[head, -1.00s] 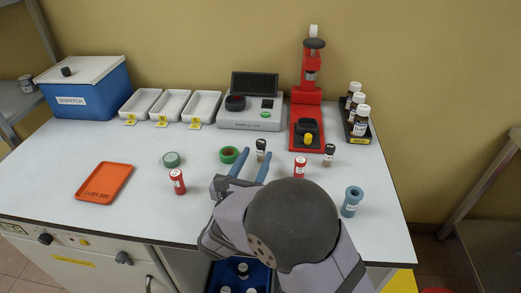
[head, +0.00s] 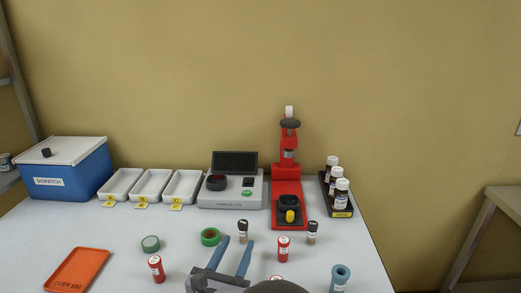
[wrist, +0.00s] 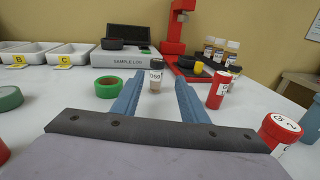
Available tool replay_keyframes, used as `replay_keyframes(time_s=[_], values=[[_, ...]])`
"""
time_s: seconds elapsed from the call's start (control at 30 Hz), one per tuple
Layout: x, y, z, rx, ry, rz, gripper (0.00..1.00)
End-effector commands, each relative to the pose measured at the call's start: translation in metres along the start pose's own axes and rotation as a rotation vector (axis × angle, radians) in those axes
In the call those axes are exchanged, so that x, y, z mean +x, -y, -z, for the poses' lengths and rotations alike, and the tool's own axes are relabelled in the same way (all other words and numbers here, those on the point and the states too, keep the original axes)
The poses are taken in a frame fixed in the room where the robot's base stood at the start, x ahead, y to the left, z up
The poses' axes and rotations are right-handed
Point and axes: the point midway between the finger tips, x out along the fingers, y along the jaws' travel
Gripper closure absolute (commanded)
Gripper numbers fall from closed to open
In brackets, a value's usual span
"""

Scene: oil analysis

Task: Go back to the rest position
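My gripper (head: 236,246) is open and empty above the front middle of the table, its two blue fingers apart. It also shows in the wrist view (wrist: 158,88). A small dark-capped vial (head: 243,230) stands just beyond the fingertips; in the wrist view the vial (wrist: 157,77) appears in the gap between them. I cannot tell whether either finger touches it. My arm behind the gripper is mostly below the head view's lower edge.
Red vials (head: 157,269) (head: 283,248), a green ring (head: 210,237), a dark-capped vial (head: 312,232) and a blue container (head: 340,278) stand around the gripper. An orange tray (head: 78,270) lies left. White trays (head: 151,185), the analyser (head: 230,193) and the red press (head: 287,190) stand behind.

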Motion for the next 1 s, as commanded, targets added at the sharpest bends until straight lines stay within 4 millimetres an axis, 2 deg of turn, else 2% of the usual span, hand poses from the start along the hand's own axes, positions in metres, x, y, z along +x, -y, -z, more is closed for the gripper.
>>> replay_keyframes(time_s=[0.03, 0.17, 0.47, 0.57, 0.67, 0.8, 0.9, 1.0], values=[[0.001, 0.003, -0.011, 0.023, -0.013, 0.011, 0.6], [0.001, 0.017, -0.028, 0.123, -0.079, 0.057, 0.6], [-0.009, 0.064, -0.077, 0.545, -0.293, 0.279, 0.6], [-0.017, 0.084, -0.09, 0.717, -0.358, 0.397, 0.6], [-0.029, 0.118, -0.103, 0.932, -0.409, 0.587, 0.6], [-0.055, 0.186, -0.083, 1.214, -0.417, 0.953, 0.6], [-0.078, 0.225, -0.064, 1.357, -0.393, 1.189, 0.6], [-0.103, 0.252, -0.048, 1.49, -0.362, 1.403, 0.6]])
